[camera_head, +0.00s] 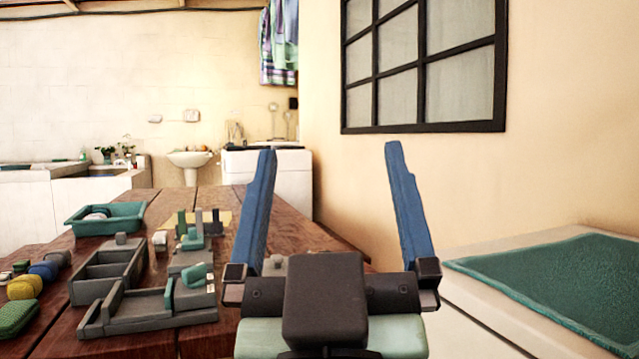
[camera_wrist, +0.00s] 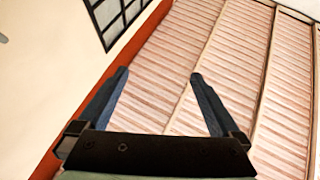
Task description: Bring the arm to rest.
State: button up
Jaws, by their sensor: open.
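My gripper (camera_head: 328,165) is raised in the middle of the head view, over the right part of the wooden table. Its two blue fingers stand upright and wide apart, with nothing between them. In the wrist view my gripper (camera_wrist: 159,75) is also open and empty. Behind its fingers there are only the ribbed roof, a wall and part of a window. It touches nothing that I can see.
The wooden table (camera_head: 285,225) holds a green tray (camera_head: 107,222), a grey compartment box (camera_head: 97,283) and several small items at the left. A green-topped counter (camera_head: 560,275) stands at the right, below the barred window (camera_head: 425,65). A white washbasin (camera_head: 190,158) is at the back.

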jog(key=shift+m+t, duration=0.4)
jog(key=shift+t, duration=0.4)
jog(key=s+r, duration=0.1)
jog(key=s, duration=0.1)
jog(key=s+r, duration=0.1)
jog(key=r, duration=0.1)
jog(key=shift+s+a+r, duration=0.25)
jog(key=shift+s+a, duration=0.1)
jog(key=shift+a, duration=0.05)
